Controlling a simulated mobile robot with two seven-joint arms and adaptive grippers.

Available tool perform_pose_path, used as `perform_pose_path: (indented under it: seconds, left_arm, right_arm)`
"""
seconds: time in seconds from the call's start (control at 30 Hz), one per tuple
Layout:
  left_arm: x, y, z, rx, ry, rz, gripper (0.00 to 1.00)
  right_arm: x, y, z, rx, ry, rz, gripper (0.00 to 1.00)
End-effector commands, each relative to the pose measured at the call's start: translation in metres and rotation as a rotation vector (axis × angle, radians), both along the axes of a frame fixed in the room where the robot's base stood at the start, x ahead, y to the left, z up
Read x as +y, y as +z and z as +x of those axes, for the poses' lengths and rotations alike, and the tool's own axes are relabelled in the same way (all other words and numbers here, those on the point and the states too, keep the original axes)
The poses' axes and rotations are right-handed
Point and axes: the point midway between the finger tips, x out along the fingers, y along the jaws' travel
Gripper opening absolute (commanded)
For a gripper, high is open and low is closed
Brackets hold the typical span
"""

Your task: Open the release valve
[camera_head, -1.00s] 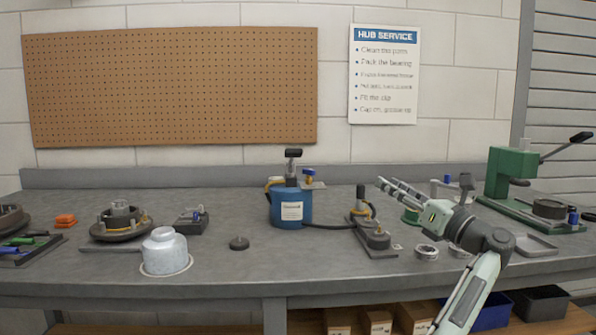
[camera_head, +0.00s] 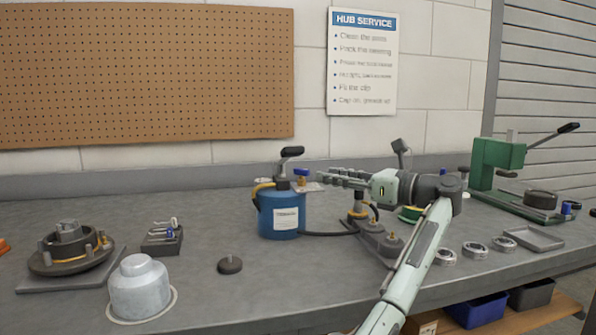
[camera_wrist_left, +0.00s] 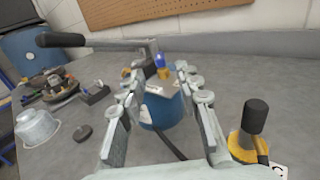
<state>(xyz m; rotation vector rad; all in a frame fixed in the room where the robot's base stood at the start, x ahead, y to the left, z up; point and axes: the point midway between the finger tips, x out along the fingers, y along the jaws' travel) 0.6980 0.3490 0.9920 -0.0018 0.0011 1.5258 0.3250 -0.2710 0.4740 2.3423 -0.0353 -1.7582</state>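A blue pot (camera_head: 281,213) with a white label stands on the bench. On its top right is a blue knob (camera_head: 301,172) on a brass fitting, which looks like the release valve. A black-handled lever (camera_head: 291,152) rises above the pot. My left gripper (camera_head: 324,180) is just right of the knob, at about its height, pointing left. In the left wrist view its fingers (camera_wrist_left: 159,82) are spread and empty. The blue knob (camera_wrist_left: 159,60) appears between and beyond the fingertips, apart from them. The black lever handle (camera_wrist_left: 62,40) shows at upper left. My right gripper is out of view.
A small brass-and-black fitting on a grey base (camera_head: 378,238) stands under my left forearm, with a black hose running to the pot. A hub (camera_head: 70,248), a grey cup (camera_head: 140,287) and a black puck (camera_head: 230,265) are left. A green press (camera_head: 497,165) is right.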

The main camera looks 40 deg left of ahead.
Motion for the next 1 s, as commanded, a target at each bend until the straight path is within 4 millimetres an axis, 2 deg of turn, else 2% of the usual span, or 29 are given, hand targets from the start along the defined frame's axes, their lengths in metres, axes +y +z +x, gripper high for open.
perform_pose_path:
  seconds: [0.33,0.5,0.87,1.0]
  left_arm:
    - [0.052,0.002,0.001,0.001,0.004,0.002,0.34]
    - [0.071,0.001,0.003,0.001,0.002,0.003,0.34]
    - [0.076,0.0,0.003,0.001,0.0,0.001,0.34]
    - [0.076,0.0,0.003,0.001,0.0,0.001,0.16]
  right_arm:
    - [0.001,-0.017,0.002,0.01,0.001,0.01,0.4]
    - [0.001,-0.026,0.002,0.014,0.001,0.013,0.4]
    - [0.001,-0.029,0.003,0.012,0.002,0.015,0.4]
    - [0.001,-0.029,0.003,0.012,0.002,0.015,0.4]
